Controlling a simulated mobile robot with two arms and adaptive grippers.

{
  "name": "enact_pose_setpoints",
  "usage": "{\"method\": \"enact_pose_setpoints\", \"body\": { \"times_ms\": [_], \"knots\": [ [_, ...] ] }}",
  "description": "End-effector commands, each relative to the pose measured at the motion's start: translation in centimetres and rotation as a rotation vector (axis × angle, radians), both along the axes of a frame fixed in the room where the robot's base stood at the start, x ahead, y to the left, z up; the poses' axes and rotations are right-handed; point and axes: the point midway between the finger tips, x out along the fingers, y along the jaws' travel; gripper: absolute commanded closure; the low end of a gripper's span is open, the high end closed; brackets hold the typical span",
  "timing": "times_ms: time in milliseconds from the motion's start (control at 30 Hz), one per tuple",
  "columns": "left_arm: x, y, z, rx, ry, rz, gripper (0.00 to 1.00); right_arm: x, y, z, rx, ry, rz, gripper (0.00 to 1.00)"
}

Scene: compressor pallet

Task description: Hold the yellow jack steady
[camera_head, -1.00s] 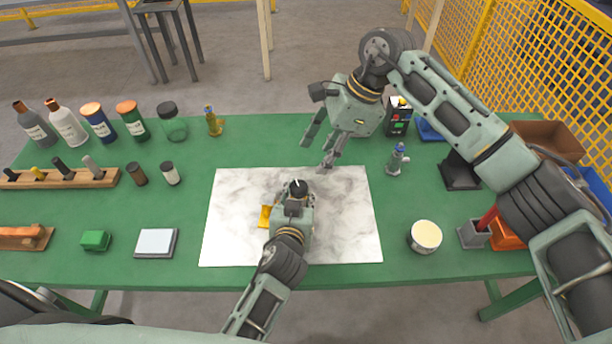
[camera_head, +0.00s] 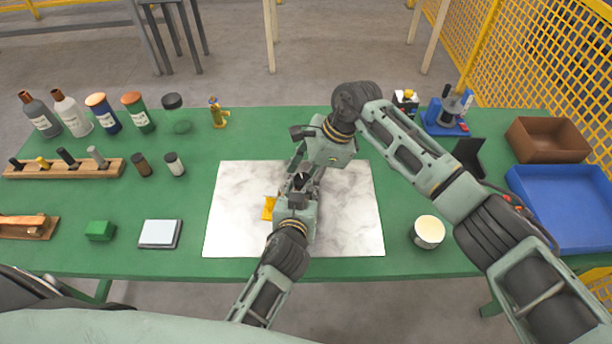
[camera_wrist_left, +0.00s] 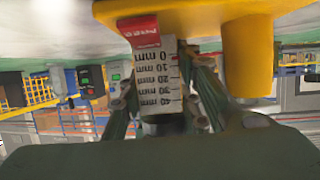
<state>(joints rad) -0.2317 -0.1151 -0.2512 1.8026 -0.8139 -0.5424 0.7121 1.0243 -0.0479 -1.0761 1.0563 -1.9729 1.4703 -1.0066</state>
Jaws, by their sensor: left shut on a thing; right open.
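The yellow jack (camera_head: 268,207) stands on the pale marble-look sheet (camera_head: 345,220), mostly hidden behind my left gripper in the head view. In the left wrist view its yellow body (camera_wrist_left: 205,35) fills the upper middle, with a white and red millimetre scale (camera_wrist_left: 155,75) on it. My left gripper (camera_head: 300,188) is shut on the jack; its fingers sit either side of the scale in the left wrist view (camera_wrist_left: 168,95). My right gripper (camera_head: 306,168) is open and close above the left gripper, fingers pointing down. Whether it touches the jack cannot be told.
A white-topped tin (camera_head: 428,231) stands right of the sheet. A blue tray (camera_head: 565,240) and brown bin (camera_head: 547,152) are at the far right. Several bottles (camera_head: 75,115) stand at the back left, with a wooden rack (camera_head: 105,168) in front.

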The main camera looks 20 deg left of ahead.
Motion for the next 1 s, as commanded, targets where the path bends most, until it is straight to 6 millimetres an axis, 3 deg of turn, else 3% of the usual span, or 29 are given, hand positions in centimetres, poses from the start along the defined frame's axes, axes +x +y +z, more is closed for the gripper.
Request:
{"method": "enact_pose_setpoints", "body": {
  "times_ms": [133, 600, 1000],
  "knots": [
    [0.00, -0.05, -0.03, -0.003, 0.000, 0.000, 1.00, 0.00, -0.01, 0.01, 0.000, 0.000, 0.000, 0.57],
    [0.03, 0.04, -0.02, -0.003, 0.000, 0.001, 1.00, -0.18, -0.01, -0.01, -0.001, 0.006, 0.002, 0.96],
    [0.07, 0.14, -0.02, -0.002, 0.000, 0.003, 1.00, -0.47, -0.03, -0.09, -0.005, 0.008, -0.104, 0.96]
  ]
}}
